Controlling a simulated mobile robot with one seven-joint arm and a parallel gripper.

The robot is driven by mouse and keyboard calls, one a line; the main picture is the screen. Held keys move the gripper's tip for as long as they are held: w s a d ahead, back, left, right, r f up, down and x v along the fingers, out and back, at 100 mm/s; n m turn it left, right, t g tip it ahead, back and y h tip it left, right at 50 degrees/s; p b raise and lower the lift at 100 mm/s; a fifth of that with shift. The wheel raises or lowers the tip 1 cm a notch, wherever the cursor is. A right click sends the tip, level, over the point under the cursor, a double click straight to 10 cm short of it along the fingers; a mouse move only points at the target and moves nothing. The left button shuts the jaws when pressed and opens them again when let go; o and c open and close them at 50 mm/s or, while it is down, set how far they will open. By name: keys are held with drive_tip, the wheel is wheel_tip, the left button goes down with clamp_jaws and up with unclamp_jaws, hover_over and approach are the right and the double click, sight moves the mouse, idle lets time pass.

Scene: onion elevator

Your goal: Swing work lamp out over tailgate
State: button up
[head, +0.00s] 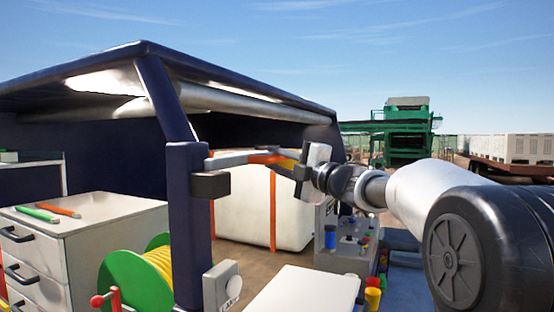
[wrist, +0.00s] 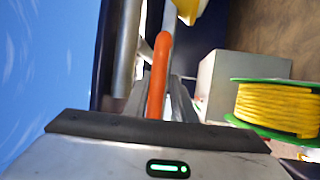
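The lamp's swing arm (head: 236,160) is a grey bar on a dark bracket on the navy post, reaching right to an orange and yellow part in the head view. My gripper (head: 300,172) is at the right end of this part. In the wrist view, the orange bar (wrist: 160,75) runs between the fingers of my gripper (wrist: 160,95), which sit close along both sides and look shut on it. A yellow part with white on it (wrist: 190,8) shows at the top edge. I cannot clearly make out the lamp head; my gripper may hide it.
The navy post (head: 188,215) and canopy (head: 230,80) stand close to my arm. Below are a drawer cabinet (head: 85,235), a green reel (head: 140,278) of yellow line, a grey box (head: 222,288) and a white strapped load (head: 290,210). Open sky lies above my arm.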

drive_tip(key=shift+s+d+r, duration=0.1)
drive_tip(key=shift+r, duration=0.25)
clamp_jaws()
